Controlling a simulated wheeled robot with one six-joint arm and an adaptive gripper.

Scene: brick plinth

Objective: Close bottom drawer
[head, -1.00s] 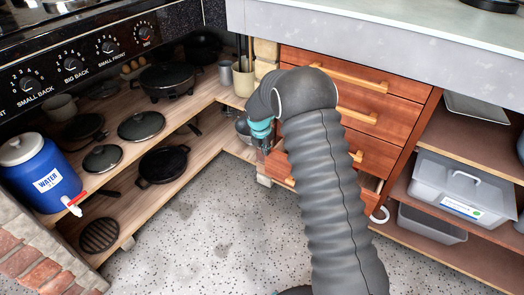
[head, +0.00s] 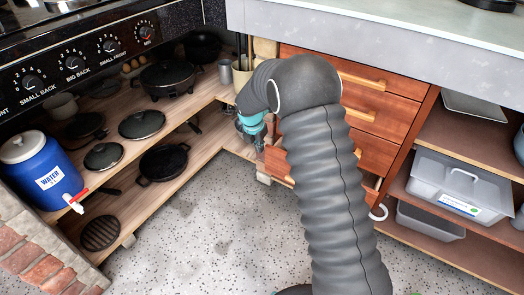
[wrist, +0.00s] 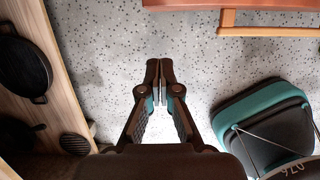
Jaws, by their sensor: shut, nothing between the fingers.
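The bottom drawer (head: 277,163) is the lowest of the red-brown wooden drawers under the counter. It stands partly out, and its right side shows beyond my arm in the head view. My arm hides most of its front. In the wrist view a red-brown edge (wrist: 185,3) and a light wooden handle (wrist: 272,31) show at the top right. My gripper (wrist: 158,66) is shut and empty over the speckled floor, apart from the handle and to its left. In the head view its fingers are mostly hidden by the wrist, left of the drawers.
A wooden shelf (head: 112,209) with pans and a blue water jug (head: 42,175) stands at the left. Shelves with plastic boxes (head: 463,186) are at the right. The grey counter (head: 390,48) overhangs the drawers. The floor (head: 200,235) in front is clear.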

